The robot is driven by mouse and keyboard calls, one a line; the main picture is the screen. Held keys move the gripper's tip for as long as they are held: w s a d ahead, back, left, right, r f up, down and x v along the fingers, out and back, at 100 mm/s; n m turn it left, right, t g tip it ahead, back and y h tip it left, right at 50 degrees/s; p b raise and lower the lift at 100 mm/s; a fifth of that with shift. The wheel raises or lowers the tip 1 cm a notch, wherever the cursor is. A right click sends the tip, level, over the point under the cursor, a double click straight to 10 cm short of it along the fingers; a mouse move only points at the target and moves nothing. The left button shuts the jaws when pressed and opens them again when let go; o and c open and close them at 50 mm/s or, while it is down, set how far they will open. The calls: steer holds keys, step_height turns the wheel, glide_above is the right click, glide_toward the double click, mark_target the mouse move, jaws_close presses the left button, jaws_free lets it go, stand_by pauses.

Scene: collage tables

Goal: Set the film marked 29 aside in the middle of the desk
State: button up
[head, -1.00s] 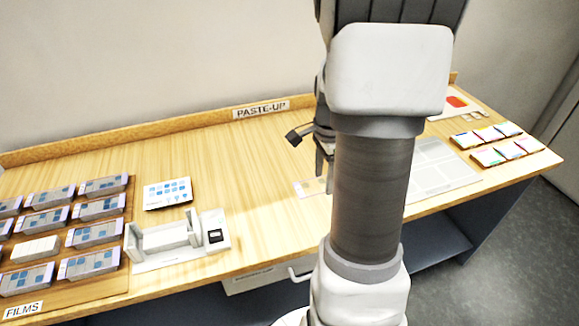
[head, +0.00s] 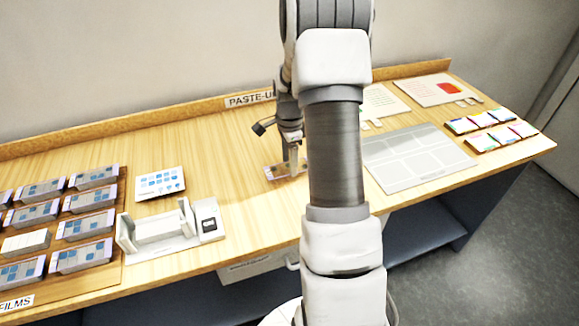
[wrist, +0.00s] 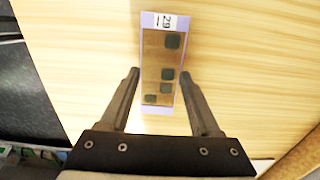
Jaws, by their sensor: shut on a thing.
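The film marked 29 (wrist: 160,62) is a thin clear strip with a lilac edge and a few dark squares. Its number label is at the far end in the wrist view. My gripper (wrist: 160,74) is shut on it, with one fingertip at each long side. In the head view the film (head: 280,172) is low over the middle of the desk (head: 235,150), left of my arm. My gripper (head: 290,158) points down there. I cannot tell whether the film touches the wood.
A white device (head: 170,232) and a blue-patterned card (head: 160,184) stand to the left, beside the film rack (head: 110,262). Bare wood surrounds the film.

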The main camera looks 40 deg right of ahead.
steer(key=shift+f, duration=1.1)
steer(key=shift+f, duration=0.2)
steer(key=o, duration=1.3)
steer(key=shift+r, duration=0.15)
